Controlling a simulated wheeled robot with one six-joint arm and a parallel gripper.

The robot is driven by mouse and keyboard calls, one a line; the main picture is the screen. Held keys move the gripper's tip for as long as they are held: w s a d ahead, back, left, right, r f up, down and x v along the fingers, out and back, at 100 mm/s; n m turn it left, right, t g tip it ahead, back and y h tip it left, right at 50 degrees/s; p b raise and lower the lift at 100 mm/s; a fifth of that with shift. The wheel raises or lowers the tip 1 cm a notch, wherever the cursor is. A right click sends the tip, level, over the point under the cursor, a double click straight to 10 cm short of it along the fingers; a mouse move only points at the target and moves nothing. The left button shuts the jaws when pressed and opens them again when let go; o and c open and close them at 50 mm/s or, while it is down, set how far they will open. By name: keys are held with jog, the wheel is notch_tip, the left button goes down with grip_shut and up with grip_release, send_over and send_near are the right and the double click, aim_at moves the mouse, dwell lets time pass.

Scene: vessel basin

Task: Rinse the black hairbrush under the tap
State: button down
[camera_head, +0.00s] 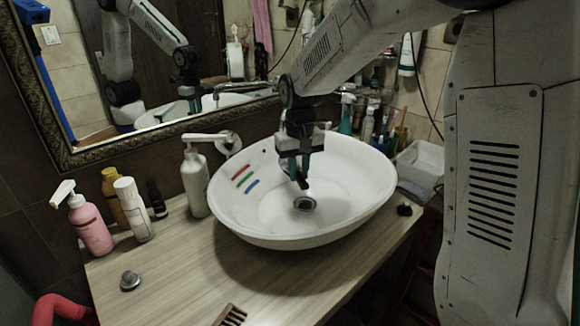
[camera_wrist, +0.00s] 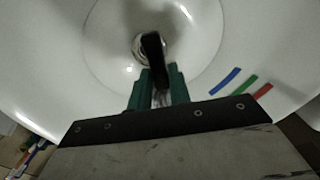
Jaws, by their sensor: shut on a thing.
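My gripper (camera_head: 299,170) hangs down inside the white basin (camera_head: 375,190), above and near its drain. In the wrist view, its green fingers (camera_wrist: 158,82) are shut on the black hairbrush (camera_wrist: 153,50). The brush's dark end points away from the fingers and overlaps the drain (camera_wrist: 140,46) in that picture. In the camera_head view the brush is hard to make out against the dark gripper.
Red, green and blue strokes (camera_head: 243,180) mark the basin's inner left wall. A white pump bottle (camera_head: 194,182) stands close to its left rim. A pink pump bottle (camera_head: 90,228) and other bottles stand further left. A brown brush-like item (camera_head: 231,316) lies at the counter's front.

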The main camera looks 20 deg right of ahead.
jog(key=shift+a, duration=0.2)
jog(key=shift+d, duration=0.15)
jog(key=shift+d, duration=0.45)
jog(key=shift+s, duration=0.1)
jog(key=s, duration=0.8)
jog(key=shift+a, duration=0.35)
jog(key=shift+w, duration=0.1)
dwell(1.2)
jog(key=s+r, duration=0.4)
jog(key=s, duration=0.1)
jog(key=shift+a, duration=0.2)
dwell(0.8)
